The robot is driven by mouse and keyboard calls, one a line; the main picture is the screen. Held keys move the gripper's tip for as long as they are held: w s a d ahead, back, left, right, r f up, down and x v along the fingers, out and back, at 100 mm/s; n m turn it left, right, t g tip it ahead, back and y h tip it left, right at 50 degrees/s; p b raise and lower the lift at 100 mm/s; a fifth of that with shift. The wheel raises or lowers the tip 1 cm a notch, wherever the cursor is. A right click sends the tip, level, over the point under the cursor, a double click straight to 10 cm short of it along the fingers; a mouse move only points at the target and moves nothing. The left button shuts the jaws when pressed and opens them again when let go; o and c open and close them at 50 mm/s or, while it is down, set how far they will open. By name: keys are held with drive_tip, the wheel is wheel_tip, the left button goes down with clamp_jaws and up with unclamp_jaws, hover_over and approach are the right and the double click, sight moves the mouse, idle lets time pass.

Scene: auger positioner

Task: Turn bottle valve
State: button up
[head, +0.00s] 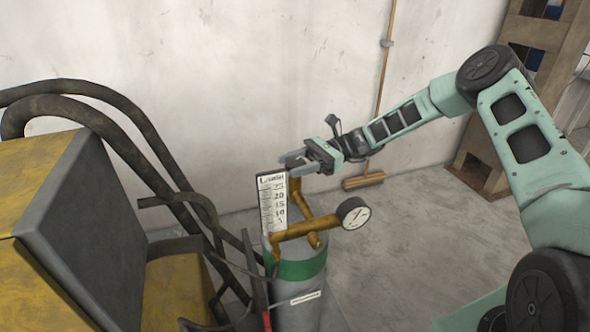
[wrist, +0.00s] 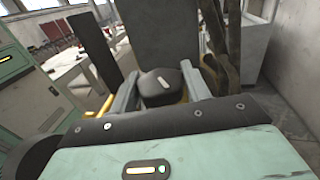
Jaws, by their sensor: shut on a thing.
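The grey gas bottle (head: 298,312) with a green band stands upright at the bottom middle of the head view. A brass fitting (head: 295,228) on its top carries a round gauge (head: 354,213) and a white scale plate (head: 272,203). My gripper (head: 290,161) is at the top of the fitting, reaching in from the right, with its fingers closed around the valve. In the wrist view the dark valve knob (wrist: 162,88) with a white mark sits between the two fingers. In the head view my gripper and the scale plate hide most of the knob.
A yellow and grey machine (head: 75,215) with thick dark hoses (head: 150,150) stands close at the left of the bottle. A broom (head: 362,182) leans on the wall behind. A wooden shelf (head: 500,110) stands at the back right. The floor right of the bottle is clear.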

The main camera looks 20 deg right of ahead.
drive_tip(key=shift+n+g, duration=0.4)
drive_tip(key=shift+g, duration=0.2)
drive_tip(key=o, duration=1)
drive_tip(key=shift+w+d, duration=0.1)
drive_tip(key=shift+d, duration=0.05)
drive_tip(key=shift+d+f+b, duration=0.1)
drive_tip(key=shift+d+b, duration=0.25)
drive_tip(key=shift+b, duration=0.1)
drive_tip(key=b+v, duration=0.2)
drive_tip(key=v, duration=0.6)
drive_tip(key=b+v, duration=0.3)
drive_tip(key=v, duration=0.5)
drive_tip(key=shift+w+d+r, duration=0.15)
drive_tip(key=shift+d+r, duration=0.1)
drive_tip(key=shift+r, duration=0.15)
